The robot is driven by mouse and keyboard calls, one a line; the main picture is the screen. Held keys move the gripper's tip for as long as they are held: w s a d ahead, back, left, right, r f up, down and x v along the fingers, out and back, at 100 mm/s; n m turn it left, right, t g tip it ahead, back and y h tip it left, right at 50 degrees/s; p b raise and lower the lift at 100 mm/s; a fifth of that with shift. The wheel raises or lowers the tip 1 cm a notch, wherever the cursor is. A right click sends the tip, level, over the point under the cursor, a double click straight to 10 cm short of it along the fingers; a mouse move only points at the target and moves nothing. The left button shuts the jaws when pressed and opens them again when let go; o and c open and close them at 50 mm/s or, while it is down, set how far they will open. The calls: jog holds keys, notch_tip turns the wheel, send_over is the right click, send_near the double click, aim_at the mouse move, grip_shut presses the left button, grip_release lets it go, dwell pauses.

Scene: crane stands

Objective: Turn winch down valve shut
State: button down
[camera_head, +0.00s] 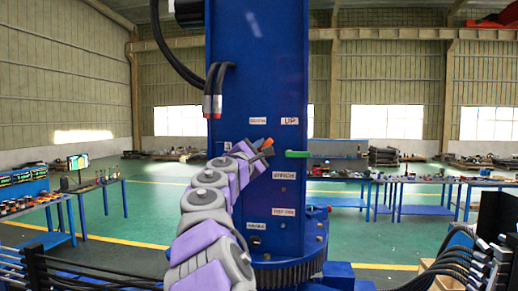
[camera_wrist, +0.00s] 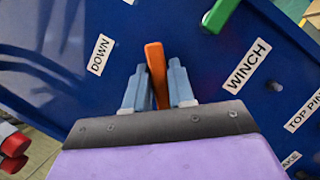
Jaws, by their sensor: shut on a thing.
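The orange valve handle (camera_wrist: 157,75) stands between the DOWN label (camera_wrist: 100,54) and the WINCH label (camera_wrist: 247,66) on the blue crane panel. My gripper (camera_wrist: 158,88) is shut on this orange handle, one grey finger on each side. In the wrist view, the handle's top end sticks out past the fingertips. In the head view, my gripper (camera_head: 264,148) reaches the blue column (camera_head: 258,80), and the orange handle (camera_head: 268,142) shows as a small tip above it. The handle's lower part and pivot are hidden by the gripper.
A green valve handle (camera_wrist: 220,15) is close by on the right; it also shows in the head view (camera_head: 298,154). Black hoses (camera_head: 214,92) hang above on the column. Tables (camera_head: 440,181) stand behind at right. Green floor (camera_head: 130,222) is open at left.

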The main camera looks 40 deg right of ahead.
jog(key=m+g, duration=0.1)
jog(key=m, duration=0.2)
jog(key=f+m+y, duration=0.1)
jog(key=m, duration=0.1)
jog(key=f+m+g+y, duration=0.1)
jog(key=m, duration=0.2)
jog(key=shift+s+d+m+g, duration=0.25)
jog(key=shift+s+m+g, duration=0.05)
jog(key=shift+s, duration=0.1)
jog(key=shift+s+a, duration=0.1)
jog(key=c, duration=1.3)
grip_release()
jog(key=shift+o, duration=1.3)
jog(key=shift+r, duration=0.1)
